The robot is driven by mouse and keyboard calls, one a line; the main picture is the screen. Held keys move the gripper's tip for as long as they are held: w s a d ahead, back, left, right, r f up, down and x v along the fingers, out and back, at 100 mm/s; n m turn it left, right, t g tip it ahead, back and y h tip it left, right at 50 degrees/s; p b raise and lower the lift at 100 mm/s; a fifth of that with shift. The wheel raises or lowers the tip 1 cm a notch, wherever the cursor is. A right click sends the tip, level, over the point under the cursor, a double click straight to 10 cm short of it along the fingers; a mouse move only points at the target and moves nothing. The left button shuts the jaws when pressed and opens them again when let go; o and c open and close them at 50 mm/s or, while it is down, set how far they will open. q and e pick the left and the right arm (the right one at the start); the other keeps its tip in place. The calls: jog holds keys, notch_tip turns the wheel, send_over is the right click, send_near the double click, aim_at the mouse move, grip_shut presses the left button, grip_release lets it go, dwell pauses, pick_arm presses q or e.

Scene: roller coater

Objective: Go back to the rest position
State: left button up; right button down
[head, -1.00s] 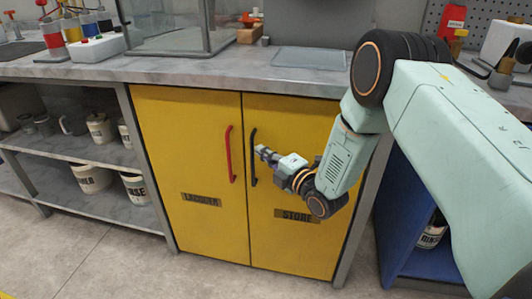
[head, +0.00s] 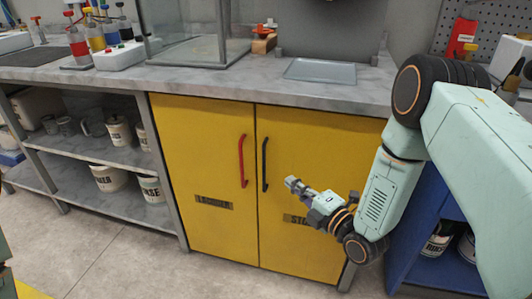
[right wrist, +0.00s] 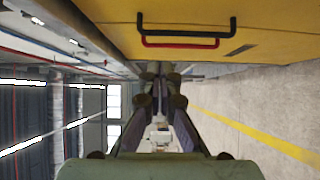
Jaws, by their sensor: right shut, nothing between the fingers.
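My right gripper (head: 291,184) is shut and empty in the head view. It hangs in front of the right door of the yellow cabinet (head: 205,230), to the right of the black handle (head: 265,165) and apart from it. In the right wrist view the fingers (right wrist: 160,75) are together, with nothing between them. The red handle (head: 242,160) is on the left door. Both cabinet doors are shut. The handles also show at the top of the right wrist view. My left gripper is not in view.
A grey worktop (head: 240,82) runs above the cabinet, with a glass box (head: 190,35) and bottles on it. Open shelves (head: 100,150) with mugs and tubs stand at the left. A blue shelf unit (head: 435,200) is at the right. The floor (head: 130,265) in front is clear.

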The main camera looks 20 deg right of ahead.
jog(key=s+f+m+g+h+p, duration=0.1)
jog(key=s+f+m+g+h, duration=0.3)
jog(key=s+f+m+g, duration=0.75)
jog(key=s+a+f+m+g+h+p, duration=0.1)
jog(key=s+m+g+p, duration=0.3)
jog(key=s, duration=2.1)
jog(key=a+m+g, duration=0.1)
jog(key=m, duration=0.5)
jog(key=shift+f+g+h, duration=0.2)
jog(key=shift+g+h, duration=0.1)
jog(key=shift+g, duration=0.05)
jog(key=shift+s+a+m, duration=0.1)
jog(key=shift+m, duration=0.15)
